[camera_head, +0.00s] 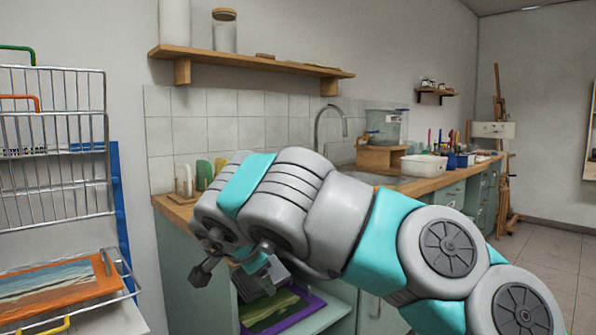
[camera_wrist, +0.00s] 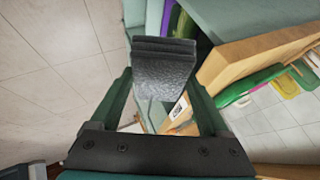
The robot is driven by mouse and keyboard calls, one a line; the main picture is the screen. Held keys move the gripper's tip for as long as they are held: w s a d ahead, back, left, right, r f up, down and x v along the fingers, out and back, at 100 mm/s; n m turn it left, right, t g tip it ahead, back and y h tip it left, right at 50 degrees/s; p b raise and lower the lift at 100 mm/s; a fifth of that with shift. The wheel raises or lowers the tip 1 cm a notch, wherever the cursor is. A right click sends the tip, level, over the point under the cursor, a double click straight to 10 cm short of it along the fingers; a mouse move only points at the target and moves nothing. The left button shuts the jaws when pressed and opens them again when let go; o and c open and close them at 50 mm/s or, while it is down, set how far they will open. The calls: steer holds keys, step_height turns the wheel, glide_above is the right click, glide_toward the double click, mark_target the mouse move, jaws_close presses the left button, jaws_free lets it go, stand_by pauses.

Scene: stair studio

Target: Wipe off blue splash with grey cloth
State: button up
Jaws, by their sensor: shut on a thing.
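My gripper (camera_wrist: 158,82) is shut on a folded, dark grey cloth (camera_wrist: 164,68), which sticks out beyond the fingers in the wrist view. In the head view my gripper (camera_head: 236,266) is low at the front of the counter, and a grey piece that looks like the cloth (camera_head: 264,278) shows beside it. The wooden countertop (camera_wrist: 262,58) is to the right of the cloth in the wrist view. I cannot make out a blue splash in either view; my arm hides part of the counter and wall tiles.
White wall tiles (camera_head: 190,132) rise behind the counter, with a wooden shelf (camera_head: 250,62) above. A tap (camera_head: 328,118) and sink are farther right. A wire rack (camera_head: 50,150) stands at the left. An open cabinet holds a framed picture (camera_head: 310,304) below the counter.

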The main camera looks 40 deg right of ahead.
steer(key=w+a+f+n+t+y, duration=0.1)
steer(key=w+a+f+n+y, duration=0.1)
steer(key=w+a+f, duration=0.4)
steer(key=w+a+f+n+t+y, duration=0.1)
steer(key=w+a+f+n, duration=0.3)
steer(key=f, duration=0.8)
steer(key=w+a+f+n+t+y, duration=0.1)
steer(key=w+a+f+n+y, duration=0.2)
steer(key=w+a+f, duration=0.6)
steer(key=shift+a+n, duration=0.3)
steer(key=shift+a, duration=0.15)
steer(key=shift+f, duration=0.1)
